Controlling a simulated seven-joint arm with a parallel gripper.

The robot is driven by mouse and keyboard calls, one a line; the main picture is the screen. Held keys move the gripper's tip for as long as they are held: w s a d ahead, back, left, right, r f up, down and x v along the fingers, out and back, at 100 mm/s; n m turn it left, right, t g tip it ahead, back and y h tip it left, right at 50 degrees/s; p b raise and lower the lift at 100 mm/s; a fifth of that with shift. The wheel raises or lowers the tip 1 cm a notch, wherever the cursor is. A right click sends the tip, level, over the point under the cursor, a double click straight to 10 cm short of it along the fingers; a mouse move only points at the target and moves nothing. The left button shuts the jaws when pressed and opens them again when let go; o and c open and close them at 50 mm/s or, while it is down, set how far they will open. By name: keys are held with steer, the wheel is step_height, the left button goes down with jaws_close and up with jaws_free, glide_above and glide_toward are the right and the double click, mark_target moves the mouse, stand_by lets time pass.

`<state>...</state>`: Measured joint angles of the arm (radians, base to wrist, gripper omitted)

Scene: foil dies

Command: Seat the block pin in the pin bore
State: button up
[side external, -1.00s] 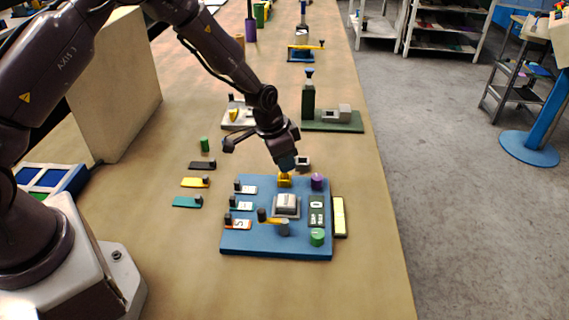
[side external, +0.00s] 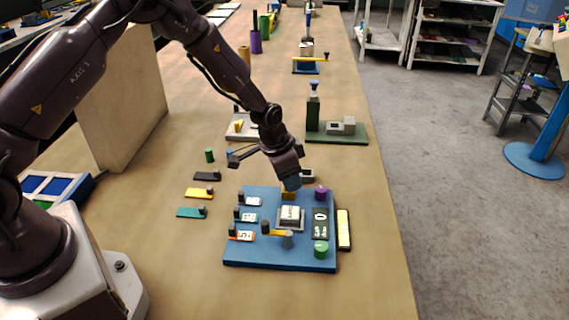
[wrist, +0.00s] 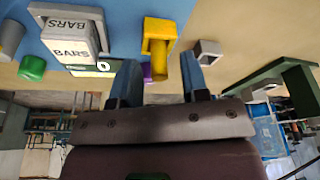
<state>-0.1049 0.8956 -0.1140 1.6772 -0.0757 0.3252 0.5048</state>
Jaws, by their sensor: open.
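My gripper (side external: 291,184) points down at the back edge of the blue board (side external: 262,257). In the wrist view its two blue fingers (wrist: 160,66) are apart, one on each side of a yellow piece (wrist: 160,28). This piece has a block-like top and a rounded, pin-like part. In the side view the yellow piece (side external: 288,195) is partly hidden by my gripper. I cannot tell which part is the block pin, and no pin bore can be made out clearly.
A grey-white die marked BARS (wrist: 75,40) sits mid-board. A purple cylinder (side external: 321,193) and a green cylinder (side external: 321,250) stand at the board's right side. A small grey hollow block (wrist: 208,50) lies behind the board. A green-based press (side external: 337,133) stands farther back.

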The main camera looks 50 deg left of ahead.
steer(key=s+r+n, duration=0.1)
steer(key=s+r, duration=0.4)
steer(key=r, duration=0.4)
steer(key=s+r+t+y, duration=0.1)
steer(key=s+r, duration=0.3)
steer(key=r, duration=0.4)
steer(key=s+r+n, duration=0.1)
steer(key=s+r, duration=0.4)
steer(key=r, duration=0.4)
steer(key=s+r+n+t, duration=0.1)
steer(key=s+r+n, duration=0.1)
steer(key=s, duration=1.2)
steer(key=shift+s+a+r+t, duration=0.15)
steer(key=shift+a+r+t, duration=0.25)
steer(key=shift+r, duration=0.35)
